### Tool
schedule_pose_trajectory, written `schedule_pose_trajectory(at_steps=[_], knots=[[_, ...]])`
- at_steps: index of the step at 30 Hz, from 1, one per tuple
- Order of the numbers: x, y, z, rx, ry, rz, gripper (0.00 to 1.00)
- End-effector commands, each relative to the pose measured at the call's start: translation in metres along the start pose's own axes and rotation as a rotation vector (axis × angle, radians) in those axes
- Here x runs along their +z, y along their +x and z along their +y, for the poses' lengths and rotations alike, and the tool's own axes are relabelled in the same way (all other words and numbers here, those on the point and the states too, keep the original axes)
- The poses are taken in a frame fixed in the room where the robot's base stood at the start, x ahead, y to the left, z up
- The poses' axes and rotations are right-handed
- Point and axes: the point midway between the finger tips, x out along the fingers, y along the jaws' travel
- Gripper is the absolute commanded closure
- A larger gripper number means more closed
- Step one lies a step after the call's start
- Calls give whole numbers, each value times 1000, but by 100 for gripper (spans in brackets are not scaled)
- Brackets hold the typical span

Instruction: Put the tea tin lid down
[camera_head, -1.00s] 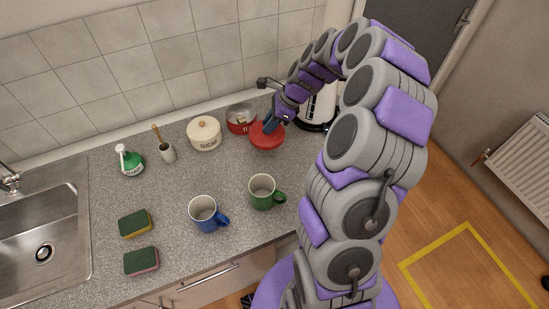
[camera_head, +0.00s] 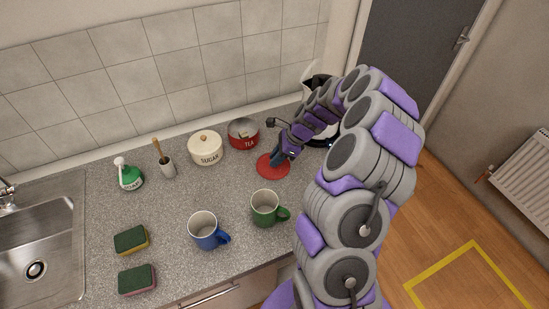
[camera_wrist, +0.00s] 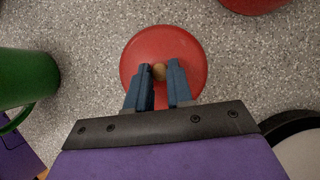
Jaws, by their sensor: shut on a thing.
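The red tea tin lid (camera_head: 268,168) is low over or on the grey speckled counter, just in front of the tea tin; I cannot tell for sure whether it touches. In the wrist view the round lid (camera_wrist: 185,48) lies flat to the camera, with a wooden-coloured knob at its middle. My gripper (camera_wrist: 161,73) is shut on this knob, one blue finger on each side. My gripper (camera_head: 277,159) also shows above the lid in the head view. The red tea tin (camera_head: 243,139) stands open behind the lid, its label facing front.
A cream sugar tin (camera_head: 206,153) stands left of the tea tin. A green mug (camera_head: 264,210) and a blue mug (camera_head: 204,233) stand in front. A kettle (camera_head: 320,137) is behind my arm. Bare counter (camera_head: 222,188) lies left of the lid.

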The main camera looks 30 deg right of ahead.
Motion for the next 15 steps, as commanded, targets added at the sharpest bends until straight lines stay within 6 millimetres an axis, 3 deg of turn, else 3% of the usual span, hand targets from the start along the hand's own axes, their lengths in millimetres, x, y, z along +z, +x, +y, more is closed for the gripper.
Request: schedule_pose_trajectory(at_steps=[4, 5, 12, 15], knots=[[-2, -1, -1, -2, 4, -1, 100], [-1, 0, -1, -3, 3, 0, 76], [11, 5, 4, -9, -1, 15, 53], [12, 5, 4, -8, -1, 15, 53]])
